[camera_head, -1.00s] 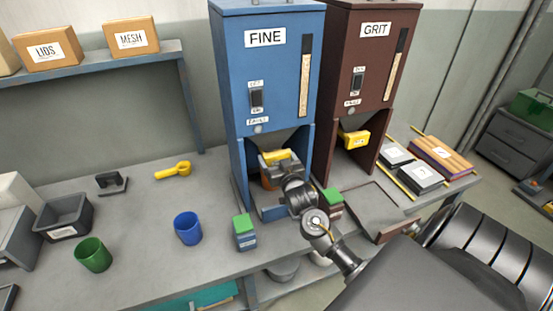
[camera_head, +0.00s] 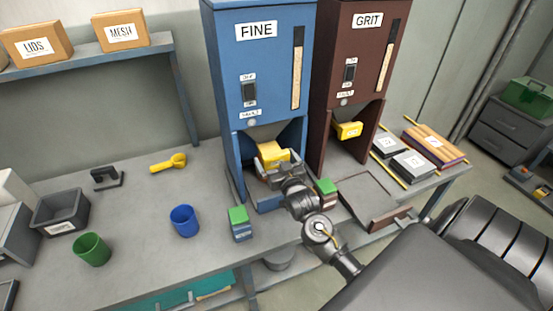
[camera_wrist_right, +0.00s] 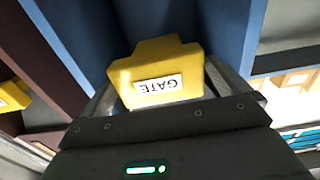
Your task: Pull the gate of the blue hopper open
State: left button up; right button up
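The blue hopper (camera_head: 232,75), labelled FINE, stands on the bench. Its yellow gate (camera_head: 272,154) is below the body, in the opening between the side panels. My right gripper (camera_head: 271,163) is at this gate, with a finger on each side of it. In the right wrist view the gate (camera_wrist_right: 155,70), with an upside-down GATE label, sits between the fingers close to the palm, and the fingers appear to touch its sides. The space under the gate is partly hidden by my gripper. My left gripper is not in view.
The brown GRIT hopper (camera_head: 345,45) with its own yellow gate (camera_head: 348,130) stands close on the right. Green-topped boxes (camera_head: 241,224) (camera_head: 327,191) stand near my right wrist. A blue cup (camera_head: 184,221) and a green cup (camera_head: 92,250) are on the left bench.

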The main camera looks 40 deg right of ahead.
jog(key=shift+s+f, duration=0.1)
jog(key=shift+s, duration=0.2)
jog(key=b+v, duration=0.2)
jog(key=v, duration=0.8)
jog(key=shift+s, duration=0.1)
